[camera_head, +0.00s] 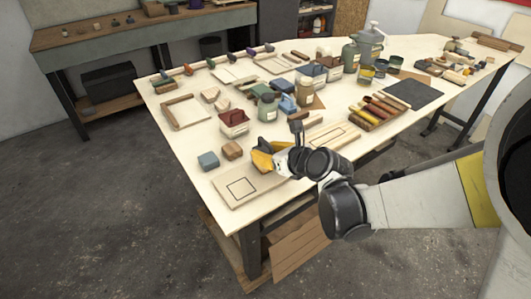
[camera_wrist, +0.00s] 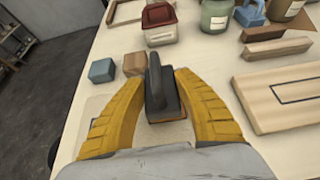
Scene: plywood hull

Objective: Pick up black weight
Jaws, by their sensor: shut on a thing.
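The black weight (camera_wrist: 158,92) is a dark grey block with a raised upper part, seen in the wrist view between the two yellow fingers of my gripper (camera_wrist: 163,79). The fingers are closed in on its two sides. A thin brown edge shows under its near end; I cannot tell whether the weight touches what is below. In the head view my gripper (camera_head: 263,156) is low over the near part of the table, and the weight cannot be made out there behind the fingers.
A blue block (camera_wrist: 101,70) and a brown wooden block (camera_wrist: 134,64) stand close by on the left. A red-lidded container (camera_wrist: 160,24) is beyond. A wooden board with a marked square (camera_head: 241,187) lies at the table's (camera_head: 212,185) near corner. Bottles and tools crowd the table farther back.

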